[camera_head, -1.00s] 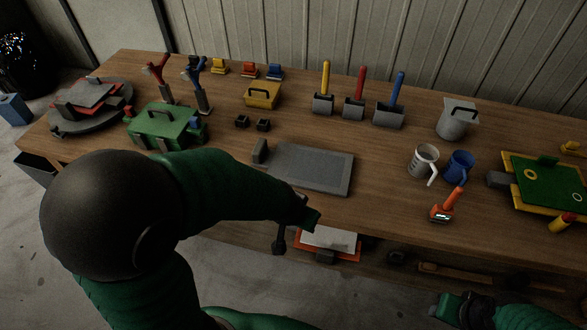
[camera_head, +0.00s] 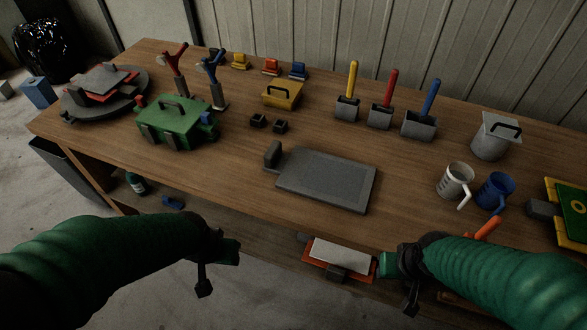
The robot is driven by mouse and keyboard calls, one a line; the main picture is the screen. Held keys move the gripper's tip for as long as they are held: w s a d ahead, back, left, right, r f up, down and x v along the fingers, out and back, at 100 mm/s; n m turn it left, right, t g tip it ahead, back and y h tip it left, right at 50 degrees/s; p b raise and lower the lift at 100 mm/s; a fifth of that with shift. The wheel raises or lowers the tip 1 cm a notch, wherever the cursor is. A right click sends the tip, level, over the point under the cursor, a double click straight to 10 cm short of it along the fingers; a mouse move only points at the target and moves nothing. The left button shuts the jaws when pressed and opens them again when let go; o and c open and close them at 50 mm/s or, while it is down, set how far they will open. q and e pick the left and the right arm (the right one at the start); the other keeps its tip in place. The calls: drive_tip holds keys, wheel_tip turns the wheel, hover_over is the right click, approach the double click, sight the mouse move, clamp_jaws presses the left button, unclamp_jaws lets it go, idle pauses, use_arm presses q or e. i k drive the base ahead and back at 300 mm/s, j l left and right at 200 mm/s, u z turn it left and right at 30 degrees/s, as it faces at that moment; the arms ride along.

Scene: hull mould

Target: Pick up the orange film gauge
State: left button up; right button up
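The orange film gauge (camera_head: 487,229) is at the right of the table, just in front of the blue mug. Only its orange handle shows above my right forearm; the rest of it is hidden behind the arm. My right gripper (camera_head: 400,282) is left of the gauge and nearer to me, in front of the table's front edge, and does not touch the gauge. My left gripper (camera_head: 215,270) is far to the left, also in front of the table edge. I see nothing held in either gripper, but their finger opening is unclear.
A white mug (camera_head: 455,180) and a blue mug (camera_head: 495,190) stand close behind the gauge. A grey board (camera_head: 325,180) lies mid-table. A yellow-green board (camera_head: 570,215) is at the right edge. An orange-and-white item (camera_head: 340,257) sits below the table's front edge.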

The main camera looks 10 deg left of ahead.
sight(497, 221)
drive_tip(key=k+l+z, duration=0.1)
drive_tip(key=z, duration=0.3)
drive_tip(key=k+l+z, duration=0.1)
drive_tip(key=z, duration=0.25)
drive_tip(key=l+z, duration=0.4)
drive_tip(key=j+z, duration=0.25)
drive_tip(key=z, duration=0.15)
drive_tip(key=j+z, duration=0.25)
drive_tip(key=z, duration=0.15)
drive_tip(key=k+j+z, duration=0.15)
drive_tip(key=z, duration=0.25)
drive_tip(key=k+j+z, duration=0.1)
drive_tip(key=j+z, duration=0.15)
drive_tip(key=z, duration=0.15)
drive_tip(key=i+j, duration=0.2)
drive_tip(key=j, duration=0.2)
